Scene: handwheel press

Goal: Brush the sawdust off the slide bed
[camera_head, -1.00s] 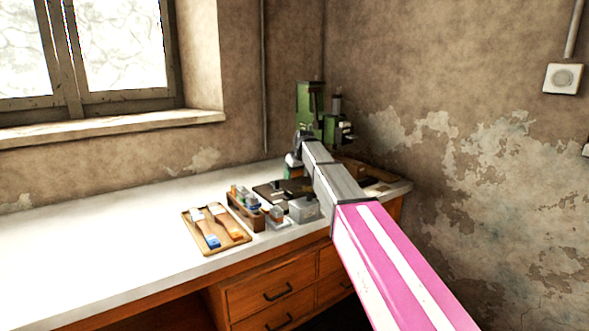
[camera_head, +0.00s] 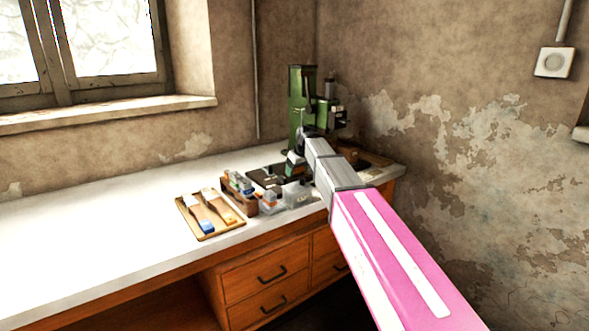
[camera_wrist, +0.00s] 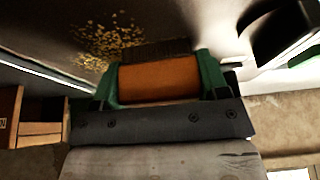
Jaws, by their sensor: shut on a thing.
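In the wrist view my gripper (camera_wrist: 157,74) has its green fingers shut on the two sides of a brush (camera_wrist: 160,80) with an orange-brown body. Its dark bristles (camera_wrist: 158,49) point away from my gripper, toward the slide bed (camera_wrist: 200,20), a dark flat surface. A patch of yellow sawdust (camera_wrist: 112,42) lies on this surface, left of the bristles and reaching close to them. I cannot tell whether the bristles touch the bed. In the head view the green press (camera_head: 297,100) stands at the back corner of the bench, and my arm hides most of what is at its foot.
A wooden tray (camera_head: 184,205) with two brushes lies on the white bench (camera_head: 90,235). A wooden holder (camera_head: 237,199) with small bottles and a clear box stand between the tray and my arm. The left of the bench is free. Peeling walls close in behind and at right.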

